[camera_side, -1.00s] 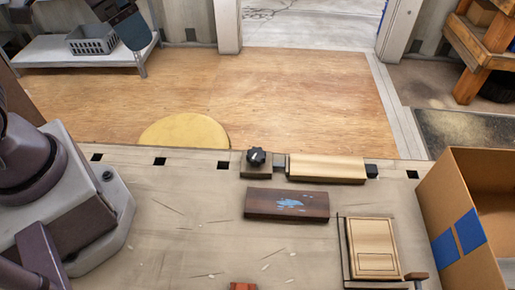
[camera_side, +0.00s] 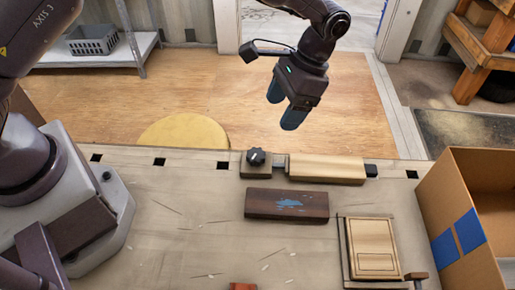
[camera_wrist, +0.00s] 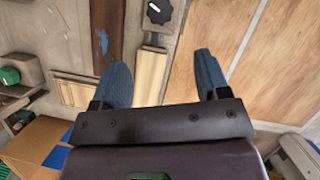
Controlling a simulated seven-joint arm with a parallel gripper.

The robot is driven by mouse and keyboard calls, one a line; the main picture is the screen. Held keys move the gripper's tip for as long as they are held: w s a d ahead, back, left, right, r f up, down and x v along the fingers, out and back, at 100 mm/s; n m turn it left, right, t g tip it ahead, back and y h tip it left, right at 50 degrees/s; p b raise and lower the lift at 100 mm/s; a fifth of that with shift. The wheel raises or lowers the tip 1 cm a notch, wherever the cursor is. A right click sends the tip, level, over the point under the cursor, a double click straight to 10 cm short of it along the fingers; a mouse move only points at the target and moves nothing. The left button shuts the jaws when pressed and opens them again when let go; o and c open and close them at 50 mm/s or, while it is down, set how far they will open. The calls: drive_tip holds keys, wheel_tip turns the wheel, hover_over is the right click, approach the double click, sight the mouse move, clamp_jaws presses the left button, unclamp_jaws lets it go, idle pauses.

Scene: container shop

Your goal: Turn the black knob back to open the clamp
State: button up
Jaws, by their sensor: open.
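The black knob (camera_side: 256,156) sits on a small block at the left end of the clamp, at the far edge of the bench. The clamp's light wooden bar (camera_side: 327,169) lies to its right, with a small dark end piece. My gripper (camera_side: 281,108) is in the air above and behind the clamp, its two blue fingers apart and empty. In the wrist view the knob (camera_wrist: 159,11) shows at the top, beyond and between the open fingers (camera_wrist: 162,80). The wooden bar (camera_wrist: 150,76) lies below it in that picture.
A dark board with blue paint (camera_side: 287,204) lies in front of the clamp. A light wooden panel (camera_side: 374,248) lies nearer, and an open cardboard box (camera_side: 460,235) stands at the right. The bench's left middle is mostly clear.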

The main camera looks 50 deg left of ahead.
sight(256, 153)
drive_tip(key=x, duration=1.2)
drive_tip(key=shift+s+a+f, duration=0.15)
drive_tip(key=shift+s+a, duration=0.05)
drive_tip(key=shift+s, duration=0.1)
drive_tip(key=c, duration=0.9)
drive_tip(key=shift+c, duration=0.2)
